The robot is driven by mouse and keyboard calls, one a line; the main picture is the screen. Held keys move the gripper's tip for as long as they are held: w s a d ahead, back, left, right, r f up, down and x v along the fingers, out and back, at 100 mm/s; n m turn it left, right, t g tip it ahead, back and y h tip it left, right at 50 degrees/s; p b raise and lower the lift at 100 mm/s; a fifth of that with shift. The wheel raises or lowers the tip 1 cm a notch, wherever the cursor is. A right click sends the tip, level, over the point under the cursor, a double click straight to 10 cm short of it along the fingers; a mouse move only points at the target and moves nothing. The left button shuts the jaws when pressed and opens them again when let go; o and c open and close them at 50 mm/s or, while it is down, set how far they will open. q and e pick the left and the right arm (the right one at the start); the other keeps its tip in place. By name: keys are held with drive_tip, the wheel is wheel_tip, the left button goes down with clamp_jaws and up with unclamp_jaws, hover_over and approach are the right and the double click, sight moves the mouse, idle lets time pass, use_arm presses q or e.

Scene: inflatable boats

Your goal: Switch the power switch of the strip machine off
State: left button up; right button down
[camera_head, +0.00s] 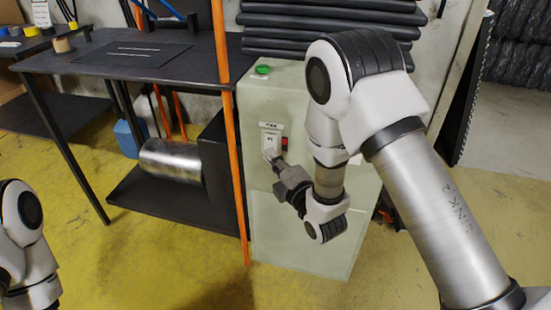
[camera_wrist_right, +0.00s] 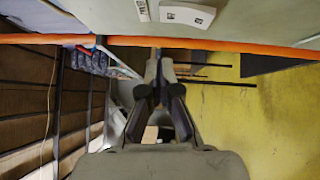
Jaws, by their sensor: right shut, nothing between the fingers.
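The strip machine (camera_head: 300,230) is a pale green-grey cabinet in the middle of the head view. Its power switch (camera_head: 270,141) is a white plate on the front face, under a small label, with a red part (camera_head: 285,144) beside it. My right gripper (camera_head: 271,158) is shut and empty, its tips just below the switch plate; I cannot tell whether they touch it. In the right wrist view the shut fingers (camera_wrist_right: 158,62) point up towards the cabinet, and the switch plate (camera_wrist_right: 188,14) shows above and right of them. The switch's position is too small to tell. My left gripper is out of view.
An orange upright pole (camera_head: 229,130) stands just left of the switch and crosses the right wrist view (camera_wrist_right: 235,45). A dark table (camera_head: 80,62) is at left, with a metal cylinder (camera_head: 170,161) below. A green button (camera_head: 263,69) is on the cabinet top. Yellow floor lies in front.

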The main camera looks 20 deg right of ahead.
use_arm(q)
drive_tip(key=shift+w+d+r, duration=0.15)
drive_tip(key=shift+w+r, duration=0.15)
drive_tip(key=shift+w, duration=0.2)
use_arm(e)
drive_tip(key=v, duration=0.8)
drive_tip(key=shift+d+r, duration=0.4)
drive_tip(key=shift+s+r, duration=0.1)
drive_tip(key=shift+s, duration=0.1)
